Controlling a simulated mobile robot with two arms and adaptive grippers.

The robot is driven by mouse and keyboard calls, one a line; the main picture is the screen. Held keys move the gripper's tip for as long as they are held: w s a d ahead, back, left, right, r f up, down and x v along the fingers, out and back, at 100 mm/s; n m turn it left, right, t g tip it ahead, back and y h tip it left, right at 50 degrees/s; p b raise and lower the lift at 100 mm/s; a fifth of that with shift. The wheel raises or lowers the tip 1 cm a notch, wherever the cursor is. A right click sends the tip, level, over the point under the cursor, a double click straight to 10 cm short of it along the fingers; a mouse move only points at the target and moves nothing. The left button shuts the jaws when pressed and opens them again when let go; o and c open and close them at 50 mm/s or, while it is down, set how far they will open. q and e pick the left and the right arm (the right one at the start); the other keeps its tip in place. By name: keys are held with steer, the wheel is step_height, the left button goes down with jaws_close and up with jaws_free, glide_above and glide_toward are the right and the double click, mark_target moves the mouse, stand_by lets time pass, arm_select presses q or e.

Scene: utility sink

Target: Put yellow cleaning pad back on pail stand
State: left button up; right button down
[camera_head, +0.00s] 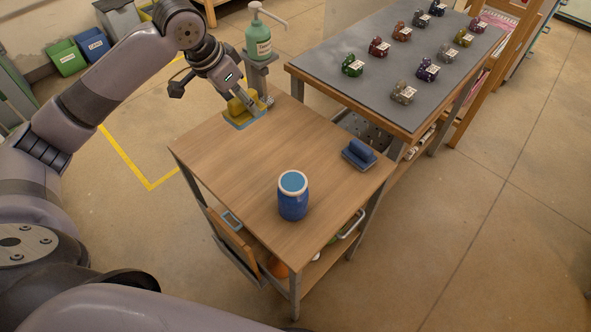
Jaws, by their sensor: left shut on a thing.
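The yellow cleaning pad (236,107) is at the far left corner of the wooden table. A flat blue-edged piece (246,122) shows beneath it; I cannot tell whether this is part of the pad or a separate holder. My left gripper (252,102) reaches down from above and is shut on the yellow pad, covering part of it. A blue pail-like container with a pale rim (293,200) stands upright near the table's front. I cannot tell which thing is the pail stand. My right gripper is out of view.
A blue pad (359,154) lies at the table's right edge. A green pump bottle (258,40) stands on a grey post behind the table. A grey-topped bench (375,105) with several small colored items is at the back right. The wooden tabletop's middle (285,145) is clear.

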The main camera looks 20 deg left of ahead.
arm_select(q)
steer(key=shift+s+a+r, duration=0.1)
steer(key=shift+a+r, duration=0.1)
steer(key=shift+a, duration=0.35)
steer(key=shift+a+f, duration=0.1)
steer(key=shift+f, duration=0.3)
step_height(320, 180, down, 14)
steer(key=shift+r, duration=0.15)
steer(key=shift+f, duration=2.55)
steer(key=shift+c, duration=0.5)
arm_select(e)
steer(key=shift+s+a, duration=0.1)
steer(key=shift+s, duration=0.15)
arm_select(q)
steer(key=o, duration=1)
steer(key=shift+o, duration=0.6)
steer(key=shift+r, duration=0.1)
